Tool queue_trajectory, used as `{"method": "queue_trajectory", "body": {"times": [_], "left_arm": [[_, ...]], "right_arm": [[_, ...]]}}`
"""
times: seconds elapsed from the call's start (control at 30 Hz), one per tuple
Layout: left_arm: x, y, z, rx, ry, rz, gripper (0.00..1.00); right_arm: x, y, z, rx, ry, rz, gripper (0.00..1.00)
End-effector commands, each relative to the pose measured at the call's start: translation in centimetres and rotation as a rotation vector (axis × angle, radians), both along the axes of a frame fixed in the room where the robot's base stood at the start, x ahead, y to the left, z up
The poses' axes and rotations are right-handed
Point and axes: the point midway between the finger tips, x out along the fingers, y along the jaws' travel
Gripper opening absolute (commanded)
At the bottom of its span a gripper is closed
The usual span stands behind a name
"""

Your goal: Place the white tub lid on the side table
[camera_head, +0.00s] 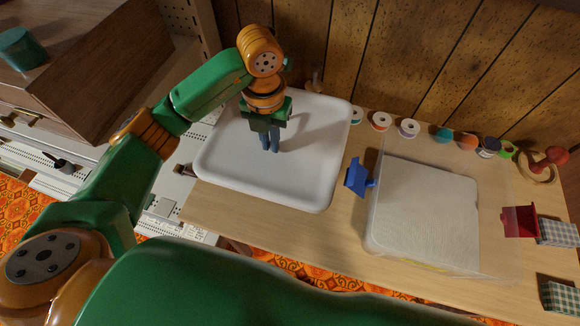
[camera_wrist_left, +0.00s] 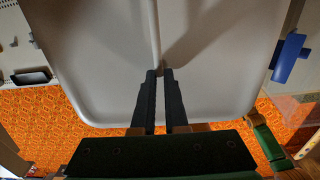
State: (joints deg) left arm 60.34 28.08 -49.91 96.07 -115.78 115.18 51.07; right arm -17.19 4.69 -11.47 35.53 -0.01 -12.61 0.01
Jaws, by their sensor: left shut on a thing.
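The white tub lid (camera_head: 310,165) is a large, shallow, round-cornered panel at the upper middle of the head view. My left gripper (camera_head: 270,146) points down at its middle, and its fingers are shut on a thin raised rib there. In the left wrist view the lid (camera_wrist_left: 100,60) fills most of the picture, with the fingertips (camera_wrist_left: 160,75) closed on the rib. The lid lies over the left part of the wooden table (camera_head: 335,235); whether it touches the wood I cannot tell. My right gripper is not in view.
A clear tub (camera_head: 375,235) with a white sheet inside stands right of the lid, with a blue latch (camera_head: 357,178) and a red latch (camera_head: 520,222) at its sides. Several thread spools (camera_head: 410,128) line the back. A wooden cabinet (camera_head: 105,65) stands at the left.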

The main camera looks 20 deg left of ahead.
Motion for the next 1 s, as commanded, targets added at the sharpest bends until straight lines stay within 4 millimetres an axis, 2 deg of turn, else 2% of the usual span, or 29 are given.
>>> {"method": "queue_trajectory", "body": {"times": [0.03, 0.1, 0.5, 0.87, 0.9, 1.0], "left_arm": [[-0.2, 0.0, -2.0, -0.001, 0.010, 0.000, 0.00], [-0.2, 0.0, -4.0, 0.000, 0.007, -0.001, 0.00], [-0.1, 0.0, -11.5, 0.000, 0.002, -0.002, 0.00], [0.0, 0.0, -12.3, 0.001, -0.001, -0.003, 0.00], [0.0, 0.0, -12.3, 0.001, -0.001, -0.003, 0.16], [0.0, 0.0, -12.2, 0.001, -0.001, -0.003, 0.41]], "right_arm": [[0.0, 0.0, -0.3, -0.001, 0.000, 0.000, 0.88], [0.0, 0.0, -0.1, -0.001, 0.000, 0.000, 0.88], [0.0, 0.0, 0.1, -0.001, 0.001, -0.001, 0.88], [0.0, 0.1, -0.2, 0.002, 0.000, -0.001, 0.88], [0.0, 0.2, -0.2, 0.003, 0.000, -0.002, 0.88], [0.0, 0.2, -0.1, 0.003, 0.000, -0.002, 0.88]]}}
